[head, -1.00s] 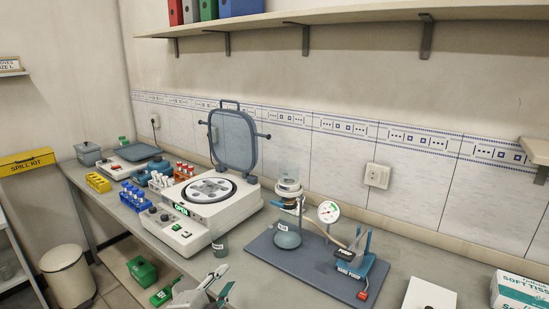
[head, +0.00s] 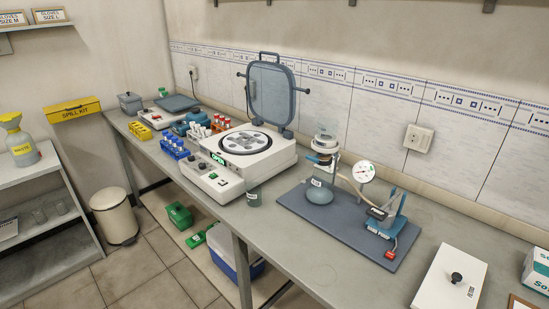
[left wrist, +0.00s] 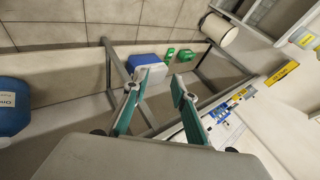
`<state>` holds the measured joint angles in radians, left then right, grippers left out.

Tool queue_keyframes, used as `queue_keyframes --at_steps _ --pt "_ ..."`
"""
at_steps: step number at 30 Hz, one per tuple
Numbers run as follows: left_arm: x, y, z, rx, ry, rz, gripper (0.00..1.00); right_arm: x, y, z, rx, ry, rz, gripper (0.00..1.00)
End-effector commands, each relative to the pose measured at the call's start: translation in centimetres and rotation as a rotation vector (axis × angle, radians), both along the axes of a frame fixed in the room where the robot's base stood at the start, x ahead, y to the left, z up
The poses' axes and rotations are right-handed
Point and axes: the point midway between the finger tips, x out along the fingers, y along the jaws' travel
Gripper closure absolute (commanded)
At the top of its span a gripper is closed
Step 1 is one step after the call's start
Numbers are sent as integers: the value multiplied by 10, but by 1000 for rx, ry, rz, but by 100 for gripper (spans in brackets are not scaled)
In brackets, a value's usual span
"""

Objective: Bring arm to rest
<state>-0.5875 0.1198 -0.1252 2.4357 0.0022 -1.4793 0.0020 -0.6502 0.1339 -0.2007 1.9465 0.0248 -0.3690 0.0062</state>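My left gripper (left wrist: 160,88) shows in the left wrist view with its two green-padded fingers spread apart. Nothing is between them. It points past the bench's edge toward the floor, and the blue box (left wrist: 150,66) and green bins (left wrist: 184,54) appear beyond the fingertips. Neither gripper shows in the head view. My right gripper is in no view.
On the bench (head: 290,245) stand an open-lidded centrifuge (head: 212,178), a small beaker (head: 254,197), a filter flask (head: 320,190) and hand pump (head: 385,222) on a mat, and a white lidded box (head: 447,290). A waste bin (head: 115,217) stands left on the floor.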

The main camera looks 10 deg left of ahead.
Motion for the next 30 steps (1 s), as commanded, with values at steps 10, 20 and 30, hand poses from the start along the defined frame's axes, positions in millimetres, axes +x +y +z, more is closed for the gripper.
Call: queue_keyframes --at_steps 10,20,30 --pt "17 -57 -57 -224 -91 -59 74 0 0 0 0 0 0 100" --pt "13 -126 -119 -571 -237 -65 74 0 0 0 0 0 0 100" --pt "8 -141 -130 -678 -291 -49 74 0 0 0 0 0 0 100"
